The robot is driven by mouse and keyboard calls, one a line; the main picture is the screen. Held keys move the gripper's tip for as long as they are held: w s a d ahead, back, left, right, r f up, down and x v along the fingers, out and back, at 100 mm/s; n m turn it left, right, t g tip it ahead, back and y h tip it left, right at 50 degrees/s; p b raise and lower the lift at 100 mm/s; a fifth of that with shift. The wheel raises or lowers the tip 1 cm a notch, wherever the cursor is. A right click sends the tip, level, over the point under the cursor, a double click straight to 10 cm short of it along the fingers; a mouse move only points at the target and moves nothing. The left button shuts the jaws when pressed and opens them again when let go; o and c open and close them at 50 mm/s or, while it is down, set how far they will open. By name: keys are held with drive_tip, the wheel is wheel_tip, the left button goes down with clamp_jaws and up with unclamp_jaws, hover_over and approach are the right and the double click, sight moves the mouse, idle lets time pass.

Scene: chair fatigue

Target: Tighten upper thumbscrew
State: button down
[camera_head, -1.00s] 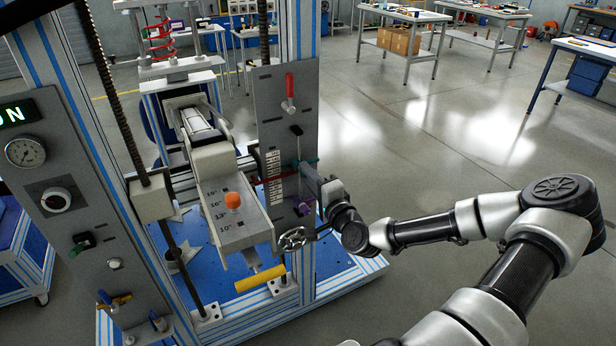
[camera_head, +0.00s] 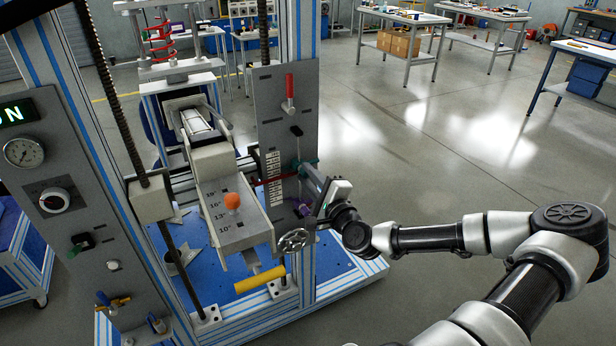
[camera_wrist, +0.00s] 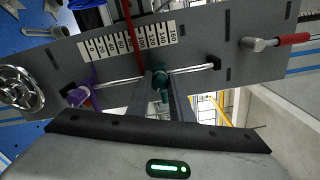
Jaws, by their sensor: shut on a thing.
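The upper thumbscrew is a teal knob (camera_wrist: 161,88) on the slotted grey panel (camera_wrist: 225,40); a bit of it also shows in the head view (camera_head: 311,163). My gripper (camera_wrist: 161,82) has its two fingers on either side of the teal knob and is shut on it. In the head view my gripper (camera_head: 307,173) reaches the panel from the right. The lower thumbscrew is purple (camera_wrist: 79,96) and sits in the same slot, apart from my fingers; it also shows in the head view (camera_head: 304,208). My fingers partly hide the teal knob.
A printed scale (camera_wrist: 128,40) with a red pointer lies beside the slot. A red-handled lever (camera_head: 289,90) is above, and a handwheel (camera_head: 293,240) is below on the panel. A yellow handle (camera_head: 260,279) sticks out lower down. The floor to the right is open.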

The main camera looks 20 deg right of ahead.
drive_tip(key=c, duration=1.6)
unclamp_jaws()
drive_tip(key=shift+o, duration=0.2)
drive_tip(key=s+p, duration=0.2)
drive_tip(key=s, duration=1.5)
drive_tip(key=shift+s+d+p, duration=0.2)
drive_tip(key=shift+d+p, duration=0.05)
drive_tip(key=shift+p, duration=0.15)
